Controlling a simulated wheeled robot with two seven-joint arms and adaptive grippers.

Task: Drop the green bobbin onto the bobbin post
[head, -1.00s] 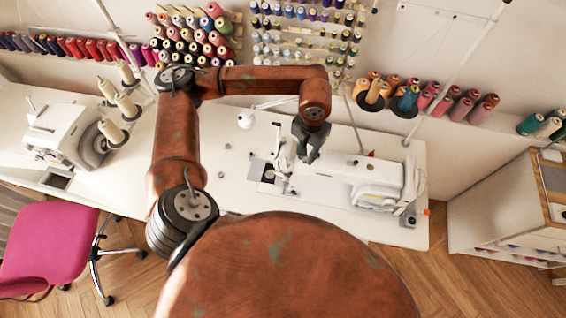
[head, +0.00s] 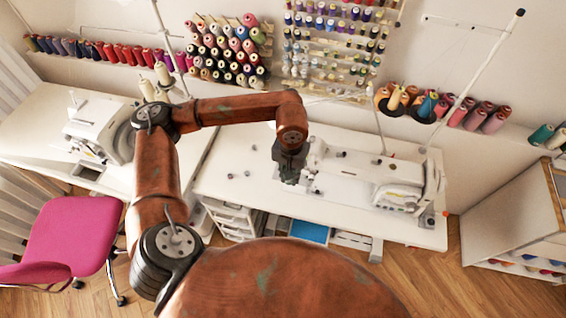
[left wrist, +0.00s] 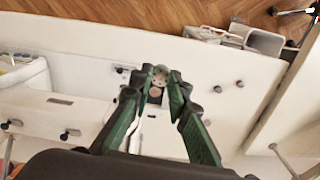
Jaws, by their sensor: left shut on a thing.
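My left gripper (head: 289,176) hangs over the front of the white sewing table, at the left end of the sewing machine (head: 405,190). In the left wrist view its fingertips (left wrist: 157,82) are closed on a small round thing, seemingly the green bobbin (left wrist: 155,91). The fingers hide most of it, and its green colour does not show clearly. I cannot make out the bobbin post for certain; several small dark knobs (left wrist: 70,134) stand on the white machine in the left wrist view. My right gripper is in neither view.
Small bobbins (head: 247,174) lie on the bare table left of my gripper; they also show in the left wrist view (left wrist: 218,89). Thread racks (head: 228,52) line the back wall. A pink chair (head: 72,238) stands at left. Drawers (head: 235,220) sit under the table.

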